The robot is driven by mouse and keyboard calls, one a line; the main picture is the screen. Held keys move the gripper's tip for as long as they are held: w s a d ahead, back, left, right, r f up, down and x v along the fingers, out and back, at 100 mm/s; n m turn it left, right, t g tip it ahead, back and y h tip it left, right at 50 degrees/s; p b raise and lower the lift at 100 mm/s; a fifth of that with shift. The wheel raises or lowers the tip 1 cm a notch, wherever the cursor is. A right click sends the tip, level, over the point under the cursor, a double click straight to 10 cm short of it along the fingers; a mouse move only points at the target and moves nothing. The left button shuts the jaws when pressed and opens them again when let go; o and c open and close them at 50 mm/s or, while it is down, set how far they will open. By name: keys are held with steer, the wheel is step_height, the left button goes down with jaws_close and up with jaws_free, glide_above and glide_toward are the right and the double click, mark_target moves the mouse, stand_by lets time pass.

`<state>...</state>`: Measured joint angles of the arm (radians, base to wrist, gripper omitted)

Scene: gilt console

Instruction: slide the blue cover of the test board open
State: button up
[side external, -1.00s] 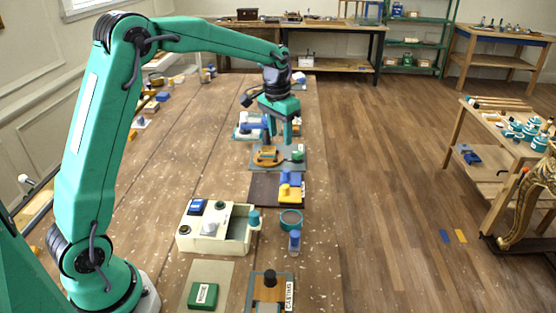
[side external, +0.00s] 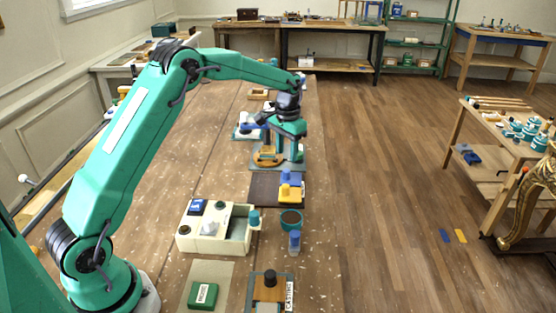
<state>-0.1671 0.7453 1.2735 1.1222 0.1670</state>
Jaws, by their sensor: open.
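My gripper (side external: 291,155) is open, its fingers pointing down over the right part of a grey board (side external: 260,167) with a round wooden piece (side external: 268,156) on it. The fingers hide much of the board's right side. I see no clear blue cover on that board. A dark board (side external: 262,189) in front of it carries a blue and yellow piece (side external: 291,184). A pale board behind, left of my gripper, carries another blue piece (side external: 252,126). Which of these is the test board's blue cover I cannot tell. Contact between the fingers and anything is too small to tell.
A cream box (side external: 189,234) with a blue switch, a teal round bowl (side external: 291,220) and a small blue-topped bottle (side external: 294,243) stand nearer on the table. A green block (side external: 203,295) lies in front. The table's right edge is close to the boards.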

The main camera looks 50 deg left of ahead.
mark_target(286, 170)
steer(key=shift+f, duration=3.45)
steer(key=shift+c, duration=0.4)
jaws_close()
